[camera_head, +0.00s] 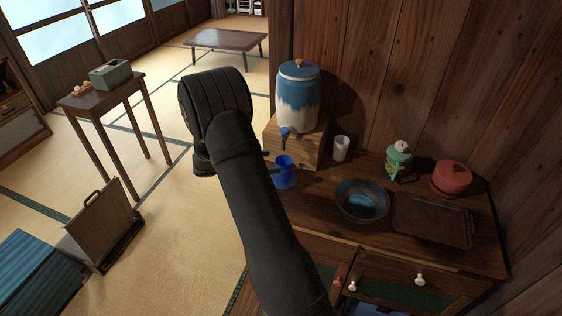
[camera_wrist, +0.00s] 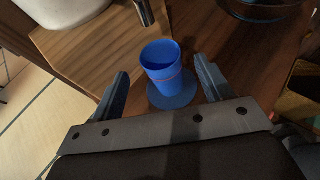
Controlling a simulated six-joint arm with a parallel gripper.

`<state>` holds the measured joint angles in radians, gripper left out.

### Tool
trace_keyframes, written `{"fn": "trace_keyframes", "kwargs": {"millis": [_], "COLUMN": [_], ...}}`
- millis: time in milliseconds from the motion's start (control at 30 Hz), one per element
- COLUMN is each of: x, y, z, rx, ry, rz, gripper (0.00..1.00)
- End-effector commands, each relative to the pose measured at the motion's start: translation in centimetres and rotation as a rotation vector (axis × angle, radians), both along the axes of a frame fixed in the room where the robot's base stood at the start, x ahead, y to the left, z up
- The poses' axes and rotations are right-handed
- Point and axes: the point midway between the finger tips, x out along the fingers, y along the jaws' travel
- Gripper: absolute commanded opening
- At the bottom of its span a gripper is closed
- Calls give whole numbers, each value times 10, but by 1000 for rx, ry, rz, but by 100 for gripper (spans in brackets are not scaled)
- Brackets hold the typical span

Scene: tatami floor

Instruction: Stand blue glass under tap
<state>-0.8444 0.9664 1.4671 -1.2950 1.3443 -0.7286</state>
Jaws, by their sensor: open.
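The blue glass (camera_head: 284,162) stands upright on a round blue coaster (camera_head: 288,181), on the wooden cabinet top in front of the dispenser's box. In the wrist view the glass (camera_wrist: 160,55) shows its open mouth and a reddish band, and the coaster (camera_wrist: 174,96) is under it. The tap (camera_head: 285,133) is on the front of a blue-and-white dispenser (camera_head: 298,98). The tap's spout (camera_wrist: 145,12) shows just beyond the glass's rim; exact alignment is unclear. My gripper (camera_wrist: 163,70) is open, its fingers either side of the glass with gaps. My arm mostly hides it in the head view.
The dispenser sits on a wooden box (camera_head: 296,148). A white cup (camera_head: 341,148), a dark bowl (camera_head: 362,201), a tray (camera_head: 432,220), a green figure (camera_head: 398,160) and a red pot (camera_head: 451,178) stand to the right. The wooden wall closes off the back.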

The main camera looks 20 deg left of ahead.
Motion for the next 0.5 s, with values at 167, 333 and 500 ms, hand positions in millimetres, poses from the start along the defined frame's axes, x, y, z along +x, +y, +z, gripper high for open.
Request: {"fn": "trace_keyframes", "kwargs": {"millis": [167,333,500], "x": [-18,-25,-26], "y": [19,25,26], "z": [10,13,14], "rx": [1,0,0], "ry": [-1,0,0], "rz": [2,-1,-1], "gripper": [72,72,72]}}
